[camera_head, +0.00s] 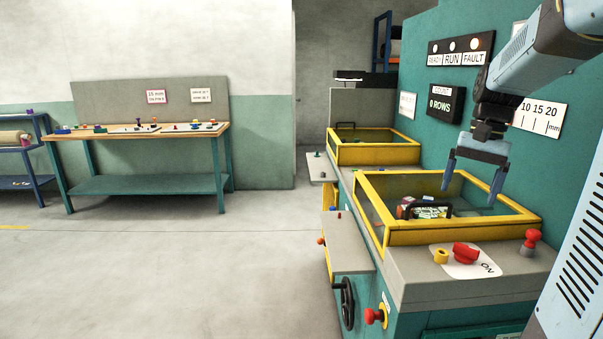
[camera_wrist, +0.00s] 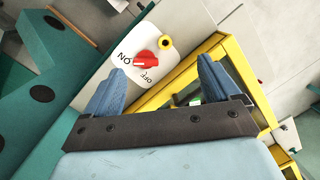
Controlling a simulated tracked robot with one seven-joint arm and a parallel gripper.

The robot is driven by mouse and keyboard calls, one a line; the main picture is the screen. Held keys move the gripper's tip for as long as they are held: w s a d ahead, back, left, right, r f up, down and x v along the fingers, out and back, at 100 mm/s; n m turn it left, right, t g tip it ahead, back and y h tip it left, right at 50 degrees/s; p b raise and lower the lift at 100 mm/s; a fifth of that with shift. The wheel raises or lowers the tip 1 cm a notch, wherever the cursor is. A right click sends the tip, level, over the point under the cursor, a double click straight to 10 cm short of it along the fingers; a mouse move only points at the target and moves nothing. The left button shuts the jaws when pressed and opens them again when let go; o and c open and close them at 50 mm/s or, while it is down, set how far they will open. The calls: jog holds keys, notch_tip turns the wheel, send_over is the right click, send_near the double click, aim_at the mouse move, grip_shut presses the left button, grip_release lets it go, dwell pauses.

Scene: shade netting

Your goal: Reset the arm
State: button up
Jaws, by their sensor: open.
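My gripper (camera_head: 470,195) hangs at the right in the head view, fingers pointing down and spread apart. Nothing is between them. It is above the yellow-framed clear guard (camera_head: 470,237) of the green machine, apart from it as far as I can tell. The wrist view shows both blue fingers (camera_wrist: 160,66) open, with a red rotary switch (camera_wrist: 146,58) beyond them. The switch also shows in the head view (camera_head: 466,253), on a white ON/OFF plate. In the wrist view its narrow end appears to lie toward ON.
A second yellow-framed guard (camera_head: 375,154) stands farther back. A red mushroom knob (camera_head: 533,238) sits at the machine's front right. Indicator and sign panels (camera_head: 461,49) are on the green wall behind. A workbench (camera_head: 150,131) stands far left. The floor between is clear.

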jog(key=s+a+f+n+t+h, duration=0.1)
jog(key=s+a+n+t, duration=0.5)
jog(key=s+a, duration=0.6)
jog(key=s, duration=0.3)
jog(key=shift+s+a+f+h, duration=0.15)
jog(key=shift+s+a+h, duration=0.15)
jog(key=shift+s, duration=0.1)
dwell(1.4)
